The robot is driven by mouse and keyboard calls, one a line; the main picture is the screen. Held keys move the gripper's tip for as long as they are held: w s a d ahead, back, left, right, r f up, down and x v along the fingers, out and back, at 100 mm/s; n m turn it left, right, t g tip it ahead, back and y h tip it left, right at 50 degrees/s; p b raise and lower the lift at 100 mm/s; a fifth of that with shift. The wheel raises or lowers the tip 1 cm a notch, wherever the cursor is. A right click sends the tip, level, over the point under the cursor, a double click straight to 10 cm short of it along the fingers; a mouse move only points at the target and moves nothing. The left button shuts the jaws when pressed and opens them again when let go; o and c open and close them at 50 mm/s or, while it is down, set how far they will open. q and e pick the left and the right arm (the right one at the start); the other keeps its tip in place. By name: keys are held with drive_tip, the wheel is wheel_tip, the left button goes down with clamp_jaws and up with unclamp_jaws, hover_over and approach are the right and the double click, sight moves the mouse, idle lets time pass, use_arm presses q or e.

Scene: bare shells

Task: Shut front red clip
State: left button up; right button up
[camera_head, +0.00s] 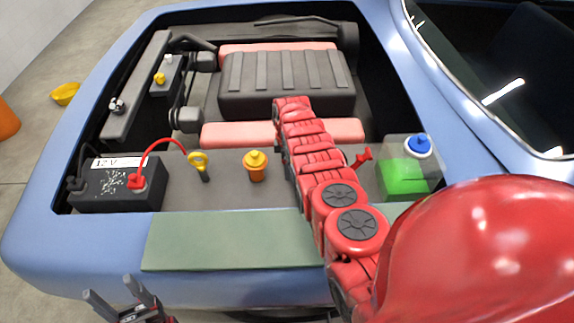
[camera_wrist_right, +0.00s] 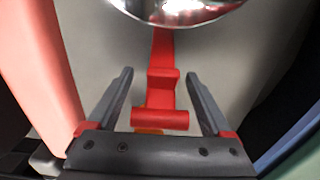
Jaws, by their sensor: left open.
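In the right wrist view a red clip (camera_wrist_right: 162,85) with a wide crossbar at its near end lies between the fingers of my right gripper (camera_wrist_right: 158,74). The fingers are spread, with a gap on each side of the clip. A shiny chrome dome covers the clip's far end. In the head view my red right arm hides this gripper; a small red piece (camera_head: 362,156) shows just right of the arm, and I cannot tell if it is the same clip. My left gripper (camera_head: 114,289) is open and empty at the bottom edge, outside the car's front.
The open engine bay holds a battery (camera_head: 117,188), a yellow dipstick handle (camera_head: 198,160), an orange-yellow cap (camera_head: 255,166), a dark engine block (camera_head: 287,82) and a green-filled tank (camera_head: 403,181). A green mat (camera_head: 225,243) lies on the front edge. A pink block (camera_wrist_right: 43,65) borders the right gripper's left side.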

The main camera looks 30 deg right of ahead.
clamp_jaws()
drive_tip(key=shift+s, duration=0.15)
drive_tip(key=shift+d+r+y+p, duration=0.25)
drive_tip(key=shift+d+y+p, duration=0.05)
drive_tip(key=shift+y+p, duration=0.25)
drive_tip(key=shift+s+d+t+y, duration=0.2)
drive_tip(key=shift+d+t+y, duration=0.05)
drive_tip(key=shift+t, duration=0.15)
drive_tip(key=shift+d+y, duration=0.2)
drive_tip(key=shift+y, duration=0.1)
drive_tip(key=y+b, duration=0.1)
drive_tip(key=b, duration=0.2)
drive_tip(key=d+t+y+b, duration=0.1)
drive_tip(key=b, duration=0.1)
drive_tip(key=shift+s+d+r+b, duration=0.1)
drive_tip(key=shift+s+d+b, duration=0.05)
drive_tip(key=shift+s+b, duration=0.25)
drive_tip(key=shift+s+d+r+t+y+b, duration=0.1)
drive_tip(key=shift+r+t+y+b, duration=0.2)
drive_tip(key=shift+y+b, duration=0.2)
